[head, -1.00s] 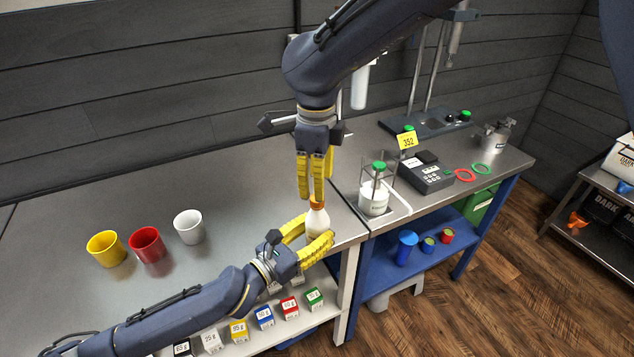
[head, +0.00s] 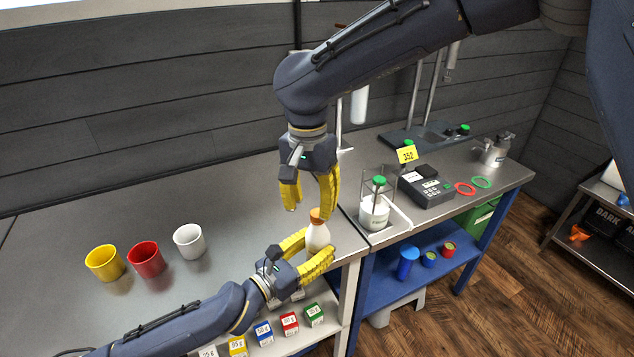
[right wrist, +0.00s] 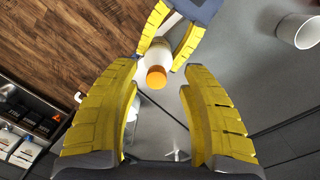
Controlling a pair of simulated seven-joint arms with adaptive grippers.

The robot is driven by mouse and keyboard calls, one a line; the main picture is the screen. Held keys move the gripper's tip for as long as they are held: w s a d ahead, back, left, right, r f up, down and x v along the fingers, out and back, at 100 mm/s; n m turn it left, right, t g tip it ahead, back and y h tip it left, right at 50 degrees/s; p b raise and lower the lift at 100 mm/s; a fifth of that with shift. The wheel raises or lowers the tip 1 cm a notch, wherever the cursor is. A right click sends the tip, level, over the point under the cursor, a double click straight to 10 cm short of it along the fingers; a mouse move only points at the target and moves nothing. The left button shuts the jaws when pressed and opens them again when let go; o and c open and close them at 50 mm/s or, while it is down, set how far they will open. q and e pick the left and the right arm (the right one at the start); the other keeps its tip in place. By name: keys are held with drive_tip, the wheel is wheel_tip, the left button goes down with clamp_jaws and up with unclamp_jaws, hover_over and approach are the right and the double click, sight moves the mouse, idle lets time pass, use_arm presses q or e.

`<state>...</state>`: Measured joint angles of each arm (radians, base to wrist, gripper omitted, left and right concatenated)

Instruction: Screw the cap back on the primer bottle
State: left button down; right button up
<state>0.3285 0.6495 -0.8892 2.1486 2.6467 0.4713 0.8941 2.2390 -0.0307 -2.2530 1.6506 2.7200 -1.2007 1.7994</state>
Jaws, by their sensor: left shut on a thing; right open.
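The primer bottle (head: 317,238) is a pale, translucent bottle near the front right edge of the steel table. An orange cap (head: 316,215) sits on its top; whether it is fully tightened I cannot tell. My left gripper (head: 312,248) is shut on the bottle's body from the lower left. My right gripper (head: 311,203) is open just above the cap, its yellow fingers spread. In the right wrist view the orange cap (right wrist: 156,77) shows beyond and between the open fingertips (right wrist: 163,78), apart from them, with the left gripper's fingers around the bottle (right wrist: 158,54).
Yellow (head: 105,262), red (head: 146,259) and white (head: 189,241) cups stand at the left of the table. A white jar in a stand (head: 374,212) and a grey device (head: 425,187) are to the right. Small labelled boxes (head: 289,323) sit on the shelf below.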

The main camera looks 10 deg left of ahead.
sight(317, 212)
drive_tip(key=r+m, duration=0.1)
drive_tip(key=m, duration=0.9)
drive_tip(key=w+r+m, duration=0.1)
drive_tip(key=m, duration=0.9)
drive_tip(key=r+m, duration=0.1)
drive_tip(key=m, duration=0.9)
drive_tip(key=shift+w+d+t, duration=0.3)
drive_tip(key=shift+d, duration=0.1)
drive_tip(key=n, duration=0.3)
drive_tip(key=shift+w+d+r+n, duration=0.15)
drive_tip(key=shift+w+r+n, duration=0.15)
drive_tip(key=shift+n, duration=0.1)
drive_tip(key=shift+f, duration=0.1)
drive_tip(key=shift+f, duration=3.95)
